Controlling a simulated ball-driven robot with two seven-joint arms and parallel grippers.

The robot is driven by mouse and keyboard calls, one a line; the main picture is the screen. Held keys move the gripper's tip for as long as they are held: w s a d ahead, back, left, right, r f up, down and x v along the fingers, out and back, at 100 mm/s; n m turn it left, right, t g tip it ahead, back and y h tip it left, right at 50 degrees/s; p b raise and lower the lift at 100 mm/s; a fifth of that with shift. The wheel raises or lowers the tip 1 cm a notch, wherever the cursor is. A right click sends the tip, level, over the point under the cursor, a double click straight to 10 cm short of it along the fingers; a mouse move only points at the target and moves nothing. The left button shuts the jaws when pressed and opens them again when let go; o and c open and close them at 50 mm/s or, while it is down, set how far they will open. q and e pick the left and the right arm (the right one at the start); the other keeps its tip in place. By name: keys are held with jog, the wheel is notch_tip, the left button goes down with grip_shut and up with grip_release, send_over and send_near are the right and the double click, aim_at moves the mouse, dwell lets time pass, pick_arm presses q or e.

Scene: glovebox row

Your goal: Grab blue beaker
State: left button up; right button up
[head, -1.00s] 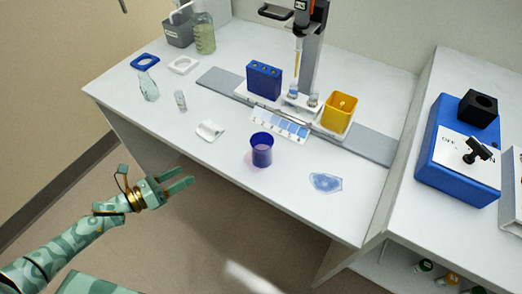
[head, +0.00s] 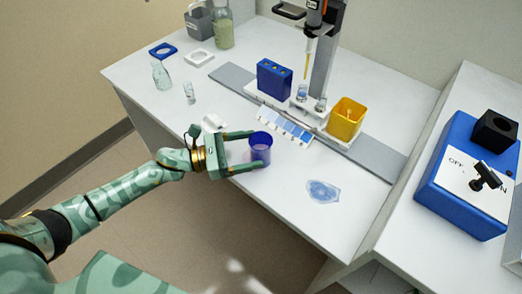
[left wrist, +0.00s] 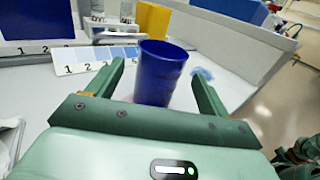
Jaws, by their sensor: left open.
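The blue beaker (head: 261,148) stands upright near the front edge of the white bench (head: 345,222). My left gripper (head: 254,151) is open, with one finger on the far side of the beaker and one on the near side. In the left wrist view the blue beaker (left wrist: 160,75) stands between the two spread fingers of my left gripper (left wrist: 160,78), with a gap visible on both sides. The beaker's lower part is hidden behind the gripper body there. My right gripper is not in view.
A colour strip (head: 285,124), a blue rack (head: 274,80) and a yellow box (head: 345,119) stand behind the beaker. A blue patch (head: 322,191) lies to its right. A blue device (head: 462,185) stands far right.

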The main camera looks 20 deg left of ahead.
aim_at(267, 145)
pick_arm(q)
jog(key=x, duration=0.5)
jog(key=shift+w, duration=0.15)
jog(key=c, duration=1.1)
